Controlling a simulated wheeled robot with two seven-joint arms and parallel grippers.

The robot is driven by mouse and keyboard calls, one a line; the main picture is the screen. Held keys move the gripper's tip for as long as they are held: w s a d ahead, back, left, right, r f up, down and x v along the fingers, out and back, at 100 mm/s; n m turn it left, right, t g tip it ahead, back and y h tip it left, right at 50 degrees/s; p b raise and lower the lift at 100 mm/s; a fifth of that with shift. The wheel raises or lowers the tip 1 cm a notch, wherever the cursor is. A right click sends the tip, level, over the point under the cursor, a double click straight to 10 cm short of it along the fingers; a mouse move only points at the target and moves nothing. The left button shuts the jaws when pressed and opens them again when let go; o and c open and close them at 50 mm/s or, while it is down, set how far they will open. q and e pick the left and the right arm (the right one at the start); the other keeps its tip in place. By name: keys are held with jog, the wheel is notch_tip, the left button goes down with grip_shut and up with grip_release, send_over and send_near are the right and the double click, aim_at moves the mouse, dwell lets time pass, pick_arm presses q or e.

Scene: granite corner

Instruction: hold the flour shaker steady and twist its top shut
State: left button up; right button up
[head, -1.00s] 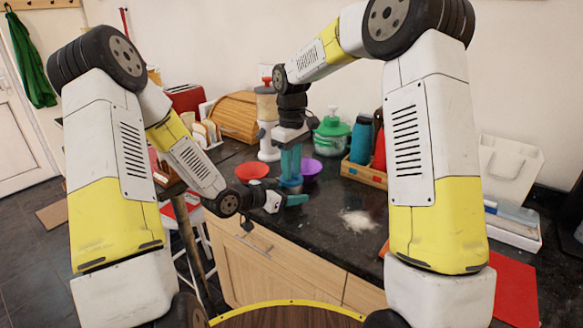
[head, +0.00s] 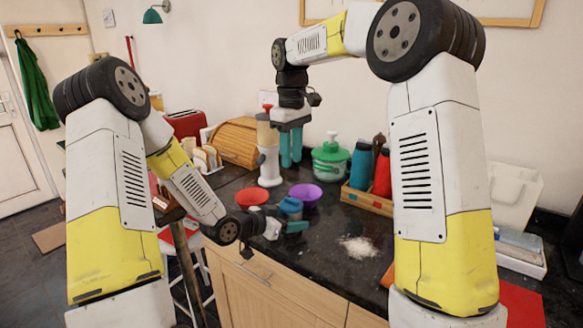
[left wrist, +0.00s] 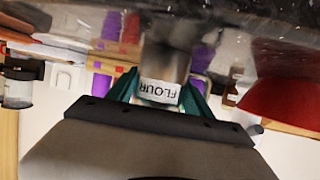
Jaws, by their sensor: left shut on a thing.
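My right gripper (head: 290,149) hangs above the shaker, fingers down, apart from each other and empty. The shaker's lower body is hidden behind my left gripper in the head view. I cannot tell how tightly the top sits.
A red bowl (head: 252,196) and a purple bowl (head: 306,194) stand close by the shaker. A white-based dispenser (head: 269,165), a green pot (head: 330,160) and a wooden crate (head: 366,199) with bottles stand behind. Spilled flour (head: 358,246) lies on the counter to the right.

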jog(key=shift+r, duration=0.1)
pick_arm(q)
jog(key=o, duration=1.6)
